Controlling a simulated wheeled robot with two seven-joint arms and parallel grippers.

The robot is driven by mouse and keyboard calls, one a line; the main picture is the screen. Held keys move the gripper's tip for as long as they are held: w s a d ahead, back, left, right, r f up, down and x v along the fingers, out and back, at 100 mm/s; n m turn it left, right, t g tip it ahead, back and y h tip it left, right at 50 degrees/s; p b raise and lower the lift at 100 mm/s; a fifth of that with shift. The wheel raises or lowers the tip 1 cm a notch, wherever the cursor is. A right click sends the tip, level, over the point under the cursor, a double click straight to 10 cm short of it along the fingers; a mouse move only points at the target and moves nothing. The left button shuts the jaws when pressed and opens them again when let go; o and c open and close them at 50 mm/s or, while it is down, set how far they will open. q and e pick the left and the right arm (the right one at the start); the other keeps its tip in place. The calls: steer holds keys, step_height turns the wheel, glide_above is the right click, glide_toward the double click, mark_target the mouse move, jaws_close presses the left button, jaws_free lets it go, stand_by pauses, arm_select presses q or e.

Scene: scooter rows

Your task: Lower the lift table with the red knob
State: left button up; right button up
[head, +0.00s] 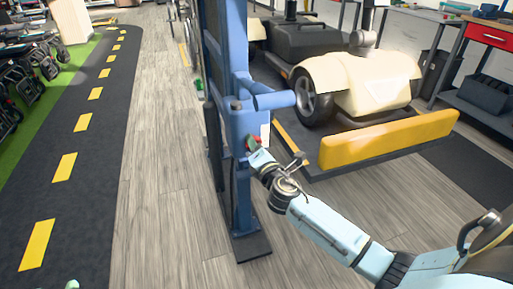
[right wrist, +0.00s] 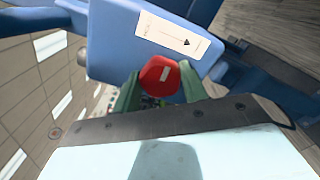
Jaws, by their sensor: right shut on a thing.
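The red knob (right wrist: 160,76) has a white bar mark on its face. It sits on the blue control box of the lift post, below a white label (right wrist: 167,32) with a slider-like scale and arrow. My right gripper (head: 253,144) is at the box on the post; its green fingers (right wrist: 159,90) lie on either side of the knob and are shut on it. The lift table (head: 310,150) is a dark platform to the right of the blue post (head: 229,60), with a cream scooter (head: 365,80) on it. A small green tip of my left gripper (head: 72,285) shows at the bottom left edge; its jaws are cut off.
A yellow ramp edge (head: 388,138) fronts the platform. A workbench with a red drawer (head: 487,35) stands at the right. Scooters line the green strip at far left. The dark lane with yellow dashes (head: 64,167) and the wood floor (head: 150,200) are clear.

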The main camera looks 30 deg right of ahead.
arm_select(q)
steer(key=shift+w+d+r+t+h, duration=0.15)
steer(key=shift+r+t+h, duration=0.15)
steer(key=shift+r, duration=0.35)
arm_select(e)
steer(key=shift+m, duration=3.7)
steer(key=o, duration=1)
